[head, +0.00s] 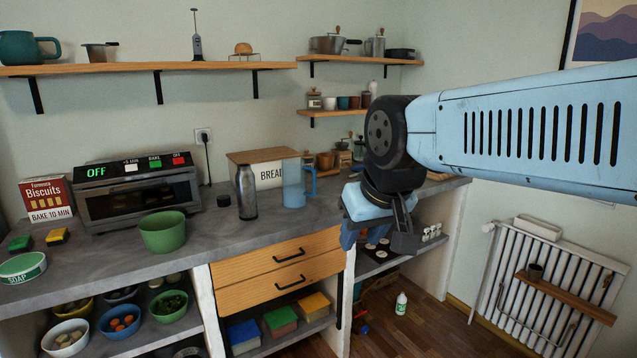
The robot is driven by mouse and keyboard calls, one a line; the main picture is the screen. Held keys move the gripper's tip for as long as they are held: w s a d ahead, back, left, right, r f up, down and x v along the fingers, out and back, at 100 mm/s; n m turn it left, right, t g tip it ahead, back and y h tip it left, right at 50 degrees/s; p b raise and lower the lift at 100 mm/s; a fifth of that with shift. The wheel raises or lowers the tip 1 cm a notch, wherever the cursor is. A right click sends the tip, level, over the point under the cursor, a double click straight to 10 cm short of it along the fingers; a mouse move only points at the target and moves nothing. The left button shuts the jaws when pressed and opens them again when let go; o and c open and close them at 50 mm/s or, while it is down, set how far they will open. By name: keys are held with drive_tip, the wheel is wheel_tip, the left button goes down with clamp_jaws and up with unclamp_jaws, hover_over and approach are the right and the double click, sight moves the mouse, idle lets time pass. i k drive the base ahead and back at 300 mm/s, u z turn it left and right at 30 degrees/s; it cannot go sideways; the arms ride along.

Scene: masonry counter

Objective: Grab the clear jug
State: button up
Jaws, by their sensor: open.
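The clear jug (293,184) is a see-through, bluish vessel with a blue handle on its right side. It stands upright on the grey counter in the head view, in front of the bread box (268,174). My gripper (376,240) is to the right of the jug and nearer to me, at the counter's front edge, pointing down. It is open, and I see nothing between its fingers. The gripper is apart from the jug. My arm and gripper hide part of the counter's right end.
A dark bottle (246,192) stands just left of the jug, with a black lid (223,200) beside it. A green bowl (163,232) and a toaster oven (139,190) are further left. Wooden shelves (150,66) hang above. Bare counter (285,228) lies in front of the jug.

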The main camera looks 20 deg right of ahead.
sight(293, 194)
drive_tip(key=z, duration=0.45)
drive_tip(key=i, duration=1)
drive_tip(key=u, duration=0.25)
